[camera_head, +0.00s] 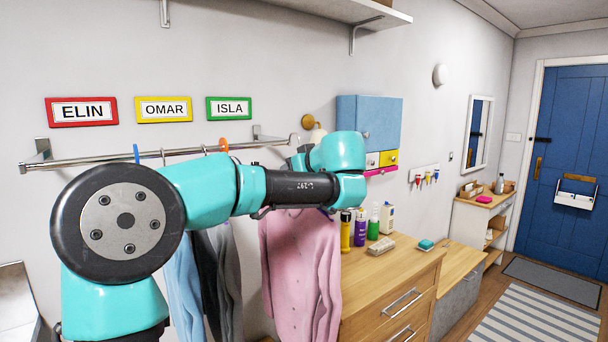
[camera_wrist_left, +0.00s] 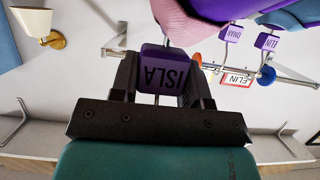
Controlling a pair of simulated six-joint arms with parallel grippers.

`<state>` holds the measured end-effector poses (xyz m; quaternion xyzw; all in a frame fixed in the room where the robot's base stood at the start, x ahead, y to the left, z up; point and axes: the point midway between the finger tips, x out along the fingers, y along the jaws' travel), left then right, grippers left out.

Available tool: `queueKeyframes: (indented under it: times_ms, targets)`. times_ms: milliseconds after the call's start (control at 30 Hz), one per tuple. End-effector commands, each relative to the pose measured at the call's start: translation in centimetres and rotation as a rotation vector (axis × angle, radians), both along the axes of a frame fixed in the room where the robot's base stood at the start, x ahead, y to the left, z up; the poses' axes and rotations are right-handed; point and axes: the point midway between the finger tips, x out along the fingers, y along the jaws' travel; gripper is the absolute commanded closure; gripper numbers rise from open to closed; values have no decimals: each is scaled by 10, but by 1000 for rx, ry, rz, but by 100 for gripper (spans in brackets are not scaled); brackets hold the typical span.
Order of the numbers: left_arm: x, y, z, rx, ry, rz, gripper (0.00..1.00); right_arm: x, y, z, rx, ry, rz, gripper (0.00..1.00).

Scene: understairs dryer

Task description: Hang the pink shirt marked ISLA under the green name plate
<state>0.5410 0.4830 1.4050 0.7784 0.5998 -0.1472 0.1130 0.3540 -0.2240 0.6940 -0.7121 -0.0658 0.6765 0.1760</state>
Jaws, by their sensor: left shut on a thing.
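The pink shirt (camera_head: 300,260) hangs at the centre of the head view, below my left forearm and to the right of the other clothes. Part of it shows at the top of the left wrist view (camera_wrist_left: 183,22). My left gripper (camera_wrist_left: 161,84) is shut on the purple ISLA tag (camera_wrist_left: 163,60), beside the pink cloth. In the head view my arm hides this gripper and the shirt's top. The green ISLA name plate (camera_head: 229,108) is on the wall, right of the yellow OMAR plate (camera_head: 164,109) and red ELIN plate (camera_head: 82,112).
A metal rail (camera_head: 90,160) runs below the plates, with a blue ring (camera_head: 137,153) and an orange ring (camera_head: 223,145) on it. Blue, black and grey clothes (camera_head: 228,275) hang left of the pink shirt. A wooden dresser (camera_head: 390,285) with bottles stands right, below a blue cabinet (camera_head: 368,118).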

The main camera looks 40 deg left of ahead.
Motion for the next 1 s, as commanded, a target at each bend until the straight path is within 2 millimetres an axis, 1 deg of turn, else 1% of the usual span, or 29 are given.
queueKeyframes:
  times_ms: [100,1000]
  targets:
    - [3,15,0,1,0,2,100,0,0,0,0,0,0,28]
    - [32,123,0,1,-1,3,100,0,0,0,0,0,0,28]
